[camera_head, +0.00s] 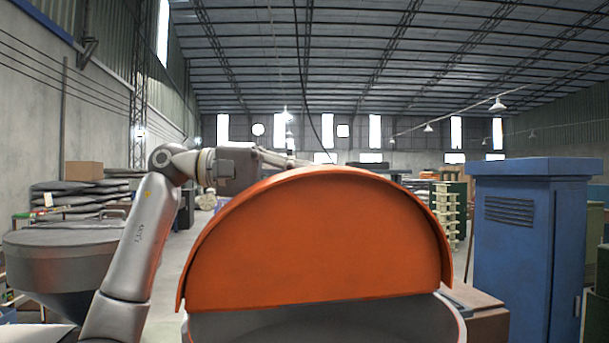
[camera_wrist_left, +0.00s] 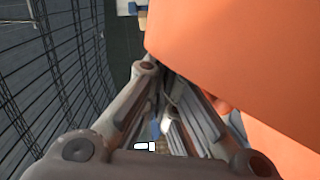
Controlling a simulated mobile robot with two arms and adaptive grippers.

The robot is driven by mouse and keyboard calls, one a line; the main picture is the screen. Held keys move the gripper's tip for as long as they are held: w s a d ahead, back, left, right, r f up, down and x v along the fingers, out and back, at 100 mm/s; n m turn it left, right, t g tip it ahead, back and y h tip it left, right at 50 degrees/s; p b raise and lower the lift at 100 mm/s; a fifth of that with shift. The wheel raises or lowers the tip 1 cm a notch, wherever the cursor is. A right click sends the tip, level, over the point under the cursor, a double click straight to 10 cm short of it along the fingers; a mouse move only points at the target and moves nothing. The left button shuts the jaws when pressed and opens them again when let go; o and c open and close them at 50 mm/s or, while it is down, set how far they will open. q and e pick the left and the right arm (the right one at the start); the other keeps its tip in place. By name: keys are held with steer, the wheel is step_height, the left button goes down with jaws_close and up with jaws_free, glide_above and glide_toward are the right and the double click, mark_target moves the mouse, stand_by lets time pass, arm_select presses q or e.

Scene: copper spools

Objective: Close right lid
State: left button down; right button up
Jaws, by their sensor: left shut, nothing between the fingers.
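The orange round lid (camera_head: 320,245) stands raised, nearly upright, with its broad face toward me, over a pale grey round container (camera_head: 420,322). Only the container's upper part shows, low in the head view. My left arm comes in from the left, and my left gripper (camera_head: 292,161) is behind the lid's top edge, its tips partly hidden by the rim. In the left wrist view the gripper (camera_wrist_left: 158,78) is shut and empty, beside the large orange surface of the lid (camera_wrist_left: 240,45). I cannot tell whether it touches the lid. My right gripper is not in view.
A blue cabinet (camera_head: 515,245) stands to the right, with a brown box (camera_head: 478,318) beside the container. A grey hopper-like vessel (camera_head: 60,260) is at the left.

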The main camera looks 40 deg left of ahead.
mark_target(317, 190)
arm_select(q)
steer(key=s+d+m, duration=0.1)
steer(key=d, duration=0.1)
steer(key=s+d+f+m+b, duration=0.1)
steer(key=s, duration=0.1)
steer(key=s+d+f+m+y+b, duration=0.1)
steer(key=s+d, duration=0.1)
steer(key=shift+d+f+m, duration=0.1)
steer(key=shift+d+m, duration=0.2)
steer(key=shift+d, duration=0.05)
steer(key=s+d+f+m+y+b, duration=0.1)
steer(key=s+d+f+m+b, duration=0.2)
steer(key=f, duration=0.5)
steer(key=s+d+f+m+y+b, duration=0.1)
steer(key=s+d+f+m+b, duration=0.3)
steer(key=d+f+b, duration=0.2)
steer(key=shift+s+d+f+t+b, duration=0.15)
steer(key=shift+s+f+t+b, duration=0.3)
steer(key=shift+f, duration=0.65)
steer(key=shift+w+f, duration=0.1)
steer(key=shift+f, duration=0.05)
